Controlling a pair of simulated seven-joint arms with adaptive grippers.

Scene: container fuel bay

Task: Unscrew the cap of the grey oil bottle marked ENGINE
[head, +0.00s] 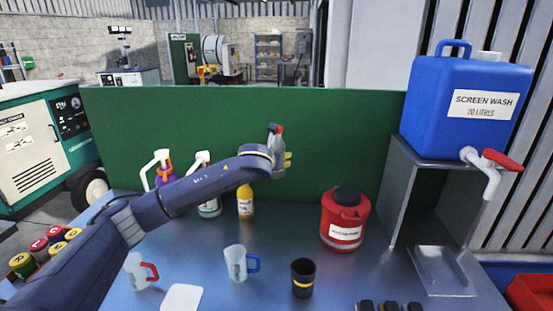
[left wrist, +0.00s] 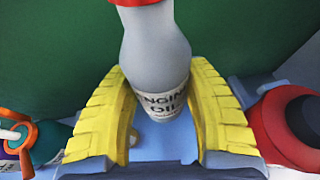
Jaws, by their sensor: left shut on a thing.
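The grey oil bottle (left wrist: 152,48) carries a label reading ENGINE OIL and has a red cap (left wrist: 138,3), cut off by the top edge of the left wrist view. My left gripper (left wrist: 160,98) is shut on the bottle, one yellow finger on each side of its body. In the head view my left gripper (head: 286,159) is in front of the green panel, raised above the bench. The bottle (head: 274,138) sticks up there with its red cap (head: 278,128) on, mostly hidden behind my wrist. My right gripper is in neither view.
A red container with a black lid (head: 345,222) stands right of centre. A yellow bottle (head: 245,204) and white-spouted bottles stand at the back. Jugs (head: 238,264) and a black cup (head: 303,278) stand in front. A blue screen wash tank (head: 462,110) is on a stand.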

